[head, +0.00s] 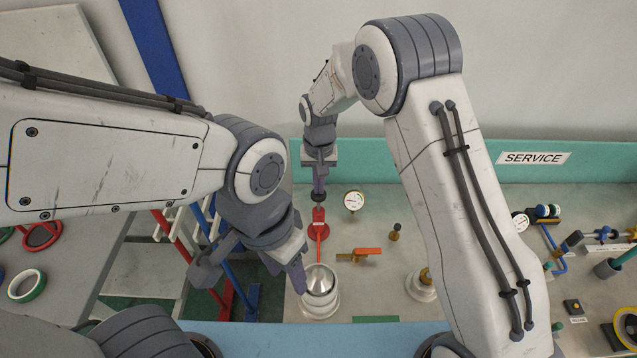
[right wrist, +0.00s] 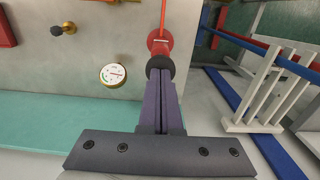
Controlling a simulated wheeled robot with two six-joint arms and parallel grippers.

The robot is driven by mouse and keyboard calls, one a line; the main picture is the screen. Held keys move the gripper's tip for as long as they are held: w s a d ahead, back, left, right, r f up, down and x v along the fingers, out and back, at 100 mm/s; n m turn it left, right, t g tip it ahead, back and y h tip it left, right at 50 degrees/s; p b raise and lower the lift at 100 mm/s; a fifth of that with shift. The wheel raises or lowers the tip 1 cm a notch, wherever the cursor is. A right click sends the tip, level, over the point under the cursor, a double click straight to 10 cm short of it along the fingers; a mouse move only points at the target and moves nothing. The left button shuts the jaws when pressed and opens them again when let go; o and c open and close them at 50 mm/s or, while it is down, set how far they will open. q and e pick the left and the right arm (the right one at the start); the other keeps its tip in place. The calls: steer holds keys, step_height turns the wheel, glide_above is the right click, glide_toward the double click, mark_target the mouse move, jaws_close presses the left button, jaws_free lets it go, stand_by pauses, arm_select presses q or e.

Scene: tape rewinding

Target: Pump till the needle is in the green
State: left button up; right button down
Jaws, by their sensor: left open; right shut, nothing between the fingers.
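The red pump (head: 319,222) stands on the grey panel in the head view, with a round black knob (head: 318,197) on top. My right gripper (head: 319,186) is shut with nothing between its fingers, its tips at the black knob; the right wrist view shows the knob (right wrist: 160,63) right at the fingertips. I cannot tell whether they touch. The round white gauge (head: 354,201) is right of the pump and also shows in the right wrist view (right wrist: 113,75); its needle is too small to read surely. My left gripper (head: 296,272) is open and empty, close above the silver dome (head: 320,283).
A red hose (head: 318,248) runs from the pump towards the dome. Pipes and fittings crowd the far right. Tape rolls (head: 27,286) lie at the left.

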mark_target(319, 197)
step_height(319, 197, down, 5)
steer(key=b, duration=0.3)
steer(key=shift+r, duration=0.1)
steer(key=shift+s, duration=0.1)
step_height(319, 197, up, 5)
steer(key=p, duration=0.3)
steer(key=shift+p, duration=0.3)
step_height(319, 197, up, 10)
steer(key=b, duration=0.3)
steer(key=shift+f+b, duration=0.2)
steer(key=shift+b, duration=0.15)
